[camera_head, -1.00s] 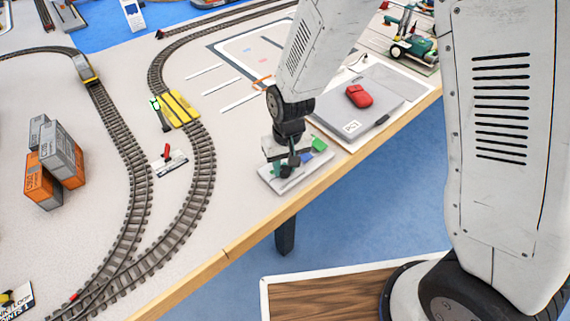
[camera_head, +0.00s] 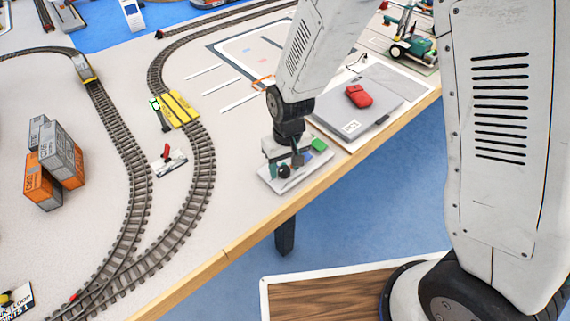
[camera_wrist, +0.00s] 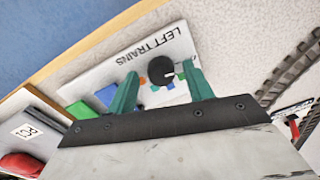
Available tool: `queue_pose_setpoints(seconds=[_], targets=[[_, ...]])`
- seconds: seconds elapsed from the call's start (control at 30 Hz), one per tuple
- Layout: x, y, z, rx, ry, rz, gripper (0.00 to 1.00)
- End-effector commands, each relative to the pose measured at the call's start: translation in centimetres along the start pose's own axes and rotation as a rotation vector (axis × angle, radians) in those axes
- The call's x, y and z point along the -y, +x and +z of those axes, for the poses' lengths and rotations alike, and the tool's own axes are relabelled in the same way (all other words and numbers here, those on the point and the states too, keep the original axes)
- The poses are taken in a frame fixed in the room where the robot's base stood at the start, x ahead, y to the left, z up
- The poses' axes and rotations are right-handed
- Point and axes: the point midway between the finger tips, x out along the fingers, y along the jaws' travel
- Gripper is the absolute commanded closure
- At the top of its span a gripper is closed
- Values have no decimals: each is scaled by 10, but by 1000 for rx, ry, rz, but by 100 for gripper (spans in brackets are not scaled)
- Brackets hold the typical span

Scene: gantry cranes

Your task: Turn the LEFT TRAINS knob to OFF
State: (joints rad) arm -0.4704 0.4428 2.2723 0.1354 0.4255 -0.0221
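The LEFT TRAINS panel (camera_wrist: 188,42) is a white plate near the table's front edge; its lettering appears upside down in the wrist view. The round black knob (camera_wrist: 161,70) has a short white mark on its right side in that view. The panel (camera_head: 268,182) and knob (camera_head: 284,172) also show in the head view, partly covered by my gripper. My gripper (camera_wrist: 162,80) is open. Its two teal fingers stand either side of the knob, with gaps visible. I cannot see any OFF lettering.
Green (camera_wrist: 79,110) and blue (camera_wrist: 106,95) blocks are by the left finger. A grey laptop-like case (camera_head: 345,110) with a red object (camera_head: 358,96) is to the right. Curved track (camera_head: 200,180) and a red-levered points switch (camera_head: 168,160) are to the left.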

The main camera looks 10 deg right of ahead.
Motion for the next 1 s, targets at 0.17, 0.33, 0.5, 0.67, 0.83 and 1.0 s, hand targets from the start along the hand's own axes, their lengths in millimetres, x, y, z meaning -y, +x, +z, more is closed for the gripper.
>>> queue_pose_setpoints(seconds=[0.17,0.33,0.5,0.67,0.83,1.0], targets=[[0,-4,-1,-2,0,0,49],[0,-28,-1,-6,-1,0,49],[0,-57,-1,-5,1,-1,49],[-1,-74,0,-2,1,0,49],[-1,-78,0,0,1,0,49],[-1,-78,0,0,1,0,49]])
